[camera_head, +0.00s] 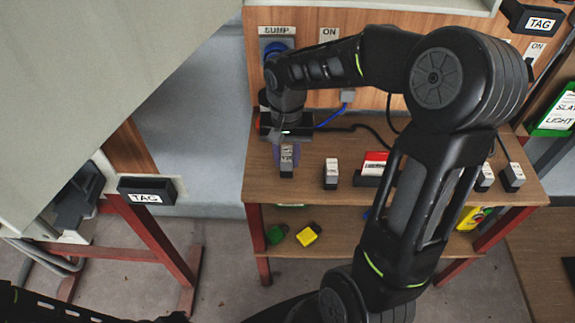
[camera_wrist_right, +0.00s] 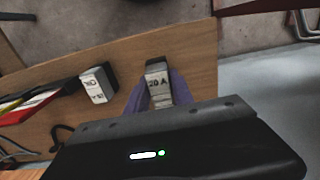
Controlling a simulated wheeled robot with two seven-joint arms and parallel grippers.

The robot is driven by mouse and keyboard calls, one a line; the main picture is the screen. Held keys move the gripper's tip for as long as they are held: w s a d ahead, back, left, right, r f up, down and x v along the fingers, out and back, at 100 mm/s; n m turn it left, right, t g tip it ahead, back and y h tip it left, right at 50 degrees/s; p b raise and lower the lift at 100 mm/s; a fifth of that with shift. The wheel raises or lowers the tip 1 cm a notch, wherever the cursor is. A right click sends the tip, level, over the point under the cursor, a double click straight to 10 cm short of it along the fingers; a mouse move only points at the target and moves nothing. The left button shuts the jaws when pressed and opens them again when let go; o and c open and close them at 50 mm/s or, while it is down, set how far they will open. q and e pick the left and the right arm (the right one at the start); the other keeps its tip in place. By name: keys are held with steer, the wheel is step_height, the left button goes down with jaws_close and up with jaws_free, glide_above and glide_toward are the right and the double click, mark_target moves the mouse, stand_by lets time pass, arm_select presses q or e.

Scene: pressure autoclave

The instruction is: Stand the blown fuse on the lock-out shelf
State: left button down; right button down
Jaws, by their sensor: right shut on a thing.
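My right gripper (camera_head: 287,150) is shut on a small grey and black fuse (camera_head: 286,168) at the left end of the wooden table. The right wrist view shows this fuse (camera_wrist_right: 157,82) marked "20 A", upright between two purple fingers (camera_wrist_right: 158,100). I cannot tell whether its base touches the tabletop, or whether it is blown. A lower wooden shelf (camera_head: 345,238) under the table carries green and yellow things; no label shows that it is the lock-out shelf. My left gripper is not in view.
Another fuse (camera_head: 331,171) stands to the right, then a red and white block (camera_head: 373,165). Two more fuses (camera_head: 484,176) (camera_head: 513,177) stand at the right end. A blue cable (camera_head: 333,114) runs behind. A "TAG" box (camera_head: 147,191) is at left. My right arm hides part of the table.

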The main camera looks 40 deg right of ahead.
mark_target(287, 167)
steer(key=shift+f, duration=0.1)
step_height(287, 167, down, 4)
steer(key=shift+r, duration=0.2)
steer(key=c, duration=1.1)
jaws_free()
steer(key=shift+r, duration=0.1)
step_height(287, 167, up, 12)
steer(key=shift+f, duration=0.1)
